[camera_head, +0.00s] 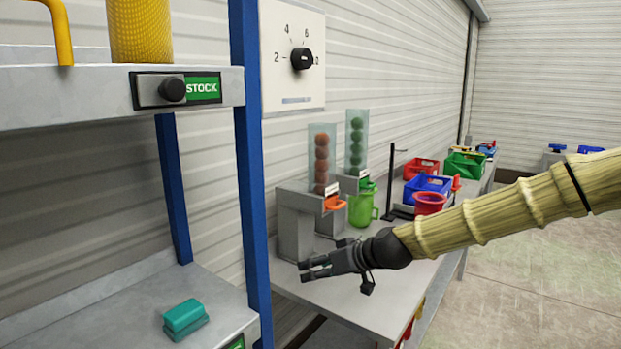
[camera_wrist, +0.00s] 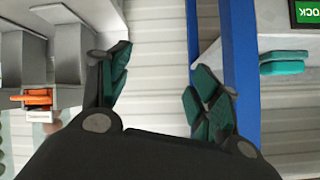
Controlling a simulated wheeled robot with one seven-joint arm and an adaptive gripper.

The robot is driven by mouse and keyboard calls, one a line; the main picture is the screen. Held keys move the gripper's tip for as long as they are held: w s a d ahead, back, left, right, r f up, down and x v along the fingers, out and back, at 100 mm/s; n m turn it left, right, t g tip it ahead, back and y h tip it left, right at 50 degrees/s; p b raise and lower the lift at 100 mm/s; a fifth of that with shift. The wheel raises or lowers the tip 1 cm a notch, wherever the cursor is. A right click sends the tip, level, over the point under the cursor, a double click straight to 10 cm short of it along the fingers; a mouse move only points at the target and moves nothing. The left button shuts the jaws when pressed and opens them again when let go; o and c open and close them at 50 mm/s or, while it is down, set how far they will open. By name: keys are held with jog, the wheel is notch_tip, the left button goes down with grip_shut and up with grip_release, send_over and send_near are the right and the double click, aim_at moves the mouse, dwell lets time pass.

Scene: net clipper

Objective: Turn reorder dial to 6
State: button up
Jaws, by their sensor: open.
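The reorder dial (camera_head: 302,59) is a black round knob on a white wall panel (camera_head: 292,92) in the head view. Numbers 2, 4 and 6 show around it, with a partly covered number at its right. Which number its mark points at is too small to tell. My gripper (camera_head: 303,271) is below the dial, over the bench, apart from it and empty. In the wrist view my gripper (camera_wrist: 158,85) has its fingers spread, with the wall between them. The dial is not in the wrist view.
A blue post (camera_head: 249,170) stands left of the panel, beside a shelf with a STOCK knob (camera_head: 172,89). Below it lies a teal block (camera_head: 184,317). Two ball tubes (camera_head: 322,158) on grey stands and a green jug (camera_head: 362,208) stand on the bench (camera_head: 385,305).

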jog(key=d+r+n+t+y, duration=0.1)
jog(key=d+r+n+y, duration=0.1)
jog(key=r, duration=1.5)
jog(key=d+r+n+t+y, duration=0.1)
jog(key=r+n+y, duration=0.1)
jog(key=r, duration=1.4)
jog(key=n+y, duration=0.2)
jog(key=n, duration=0.1)
send_near(308, 57)
jog(key=shift+t, duration=0.4)
jog(key=p+x, duration=0.4)
jog(key=x, duration=0.4)
jog(key=shift+a+f+p, duration=0.2)
jog(key=shift+a+p, duration=0.05)
jog(key=shift+p, duration=0.05)
jog(key=shift+w+a, duration=0.2)
jog(key=shift+a, duration=0.25)
jog(key=c, duration=1)
